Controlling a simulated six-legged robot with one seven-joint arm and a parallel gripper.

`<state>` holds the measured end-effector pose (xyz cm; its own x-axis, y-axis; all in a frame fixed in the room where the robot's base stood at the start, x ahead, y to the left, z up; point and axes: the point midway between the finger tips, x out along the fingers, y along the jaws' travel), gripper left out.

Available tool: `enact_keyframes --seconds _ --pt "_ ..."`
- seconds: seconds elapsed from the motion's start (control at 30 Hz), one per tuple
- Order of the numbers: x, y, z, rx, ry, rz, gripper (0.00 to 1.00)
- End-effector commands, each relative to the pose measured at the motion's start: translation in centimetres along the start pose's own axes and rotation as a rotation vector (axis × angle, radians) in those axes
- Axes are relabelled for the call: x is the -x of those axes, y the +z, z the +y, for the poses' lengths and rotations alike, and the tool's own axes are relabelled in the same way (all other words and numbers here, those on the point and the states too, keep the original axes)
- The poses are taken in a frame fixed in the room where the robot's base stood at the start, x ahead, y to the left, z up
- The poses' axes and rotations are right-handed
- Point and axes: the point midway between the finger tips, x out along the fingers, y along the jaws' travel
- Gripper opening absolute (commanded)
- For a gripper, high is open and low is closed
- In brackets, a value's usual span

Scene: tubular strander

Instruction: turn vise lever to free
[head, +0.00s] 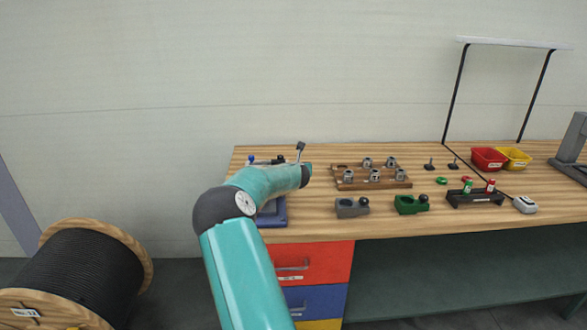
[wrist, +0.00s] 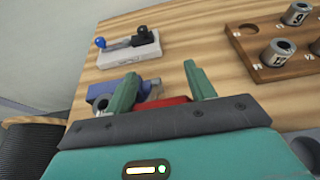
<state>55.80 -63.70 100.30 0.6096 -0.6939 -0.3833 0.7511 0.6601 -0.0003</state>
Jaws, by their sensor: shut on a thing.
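A blue vise (wrist: 103,90) stands near the table's left edge in the wrist view; its blue base (head: 273,214) shows past my arm in the head view. My gripper (wrist: 160,75) is over the vise, with its two green fingers apart and a red piece (wrist: 168,102) between their bases. This red piece appears to be the vise lever, and my gripper is shut on it. The gripper body hides most of the lever, so its angle cannot be told. In the head view my arm hides the jaws.
A pale block with a blue-knobbed lever (wrist: 128,50) stands beyond the vise. A wooden rack (head: 372,180) of metal collets lies to the right. Grey (head: 351,207) and green (head: 411,204) fixtures stand along the front. A cable reel (head: 85,270) stands on the floor at left.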

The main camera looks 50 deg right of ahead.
Motion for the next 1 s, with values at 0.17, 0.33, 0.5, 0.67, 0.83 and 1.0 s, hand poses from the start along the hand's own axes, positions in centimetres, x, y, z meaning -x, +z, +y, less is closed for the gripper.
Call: enact_keyframes --seconds 0.17,0.33,0.5,0.67,0.83,1.0 --pt "-0.09 -0.28 -0.05 -0.001 -0.002 0.004 0.13" --pt "-0.1 -0.34 -0.05 -0.001 -0.002 0.005 0.13" --pt "-0.11 -0.4 -0.05 -0.001 -0.002 0.005 0.13" --pt "-0.11 -0.45 -0.04 -0.001 -0.002 0.006 0.13" --pt "-0.12 -0.5 -0.04 -0.001 -0.002 0.007 0.13" --pt "-0.12 -0.53 -0.04 -0.001 -0.002 0.007 0.64"
